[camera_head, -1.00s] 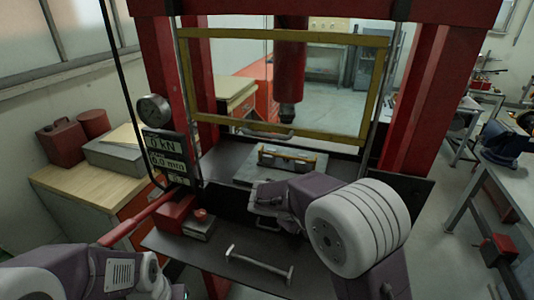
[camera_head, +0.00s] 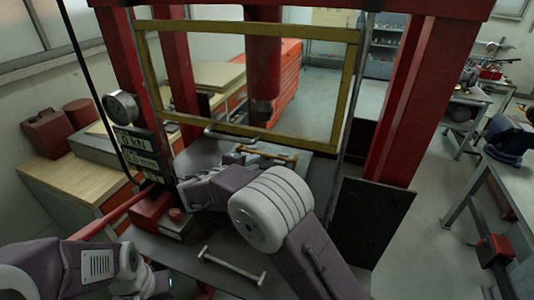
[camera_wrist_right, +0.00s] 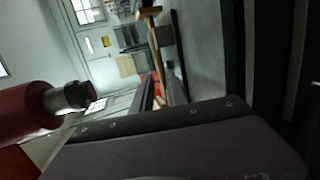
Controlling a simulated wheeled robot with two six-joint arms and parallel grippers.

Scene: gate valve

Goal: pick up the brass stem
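What looks like the brass stem (camera_head: 268,152) is a thin brass-coloured bar lying across a small fixture on the press table, under the ram. My right arm partly hides the fixture. The right forearm lies just in front of and left of the fixture. My left arm is at the lower left, and its fingers are out of view.
The red press ram (camera_head: 264,85) hangs above the table and shows close at the left of the wrist view (camera_wrist_right: 40,112). A gauge and display (camera_head: 138,148) are at left.

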